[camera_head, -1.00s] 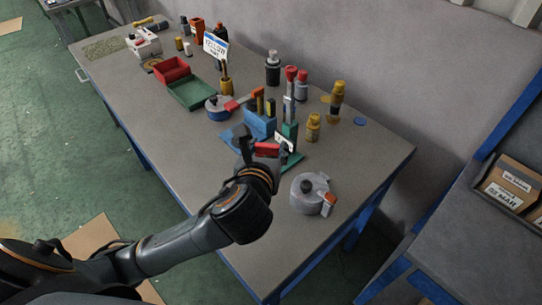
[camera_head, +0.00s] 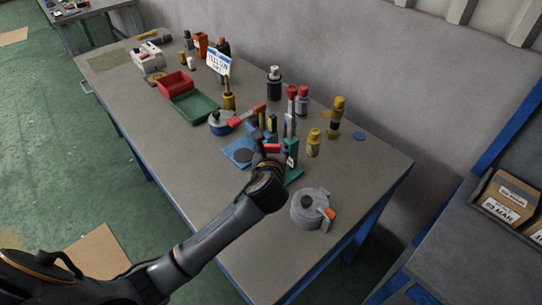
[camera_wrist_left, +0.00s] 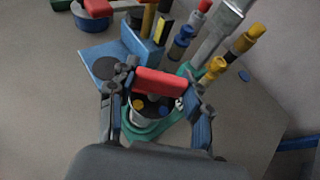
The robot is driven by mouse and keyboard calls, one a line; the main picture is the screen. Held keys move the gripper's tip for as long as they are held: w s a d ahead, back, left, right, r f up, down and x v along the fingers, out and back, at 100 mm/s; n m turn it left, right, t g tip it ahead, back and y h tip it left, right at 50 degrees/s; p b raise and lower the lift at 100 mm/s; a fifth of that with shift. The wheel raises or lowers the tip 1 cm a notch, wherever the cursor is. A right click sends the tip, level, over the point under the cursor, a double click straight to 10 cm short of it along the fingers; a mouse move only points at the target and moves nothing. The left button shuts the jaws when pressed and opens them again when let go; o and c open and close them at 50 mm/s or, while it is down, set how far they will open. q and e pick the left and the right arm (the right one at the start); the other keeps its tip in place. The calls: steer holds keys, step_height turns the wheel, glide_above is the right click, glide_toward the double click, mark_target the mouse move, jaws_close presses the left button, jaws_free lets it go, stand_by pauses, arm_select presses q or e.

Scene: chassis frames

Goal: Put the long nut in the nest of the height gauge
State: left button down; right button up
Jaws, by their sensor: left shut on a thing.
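My left gripper (camera_head: 268,150) is shut on a red bar-shaped piece (camera_head: 272,148), which I take to be the long nut. In the left wrist view the red piece (camera_wrist_left: 160,82) lies crosswise between the fingertips (camera_wrist_left: 158,84). The height gauge (camera_head: 291,152) has a green base and an upright silver post with a red top. Its post (camera_wrist_left: 215,35) rises behind the red piece in the wrist view. Below the piece is a round grey part with yellow and blue spots, over the green base (camera_wrist_left: 150,132); whether this is the nest I cannot tell. The right gripper is not in view.
A blue fixture (camera_wrist_left: 105,47) with a dark disc stands left of the gauge. A yellow bottle (camera_head: 313,146) is close on its right. Red (camera_head: 174,81) and green (camera_head: 194,107) trays lie farther left. The front left table is clear.

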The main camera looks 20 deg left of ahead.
arm_select(q)
steer(key=shift+w+a+f, duration=0.2)
steer(key=shift+w+f, duration=0.3)
step_height(320, 180, down, 3)
steer(key=shift+w+f, duration=0.1)
steer(key=shift+f, duration=0.1)
steer(key=c, duration=0.6)
jaws_free()
steer(key=shift+f, duration=0.1)
steer(key=v, duration=1.2)
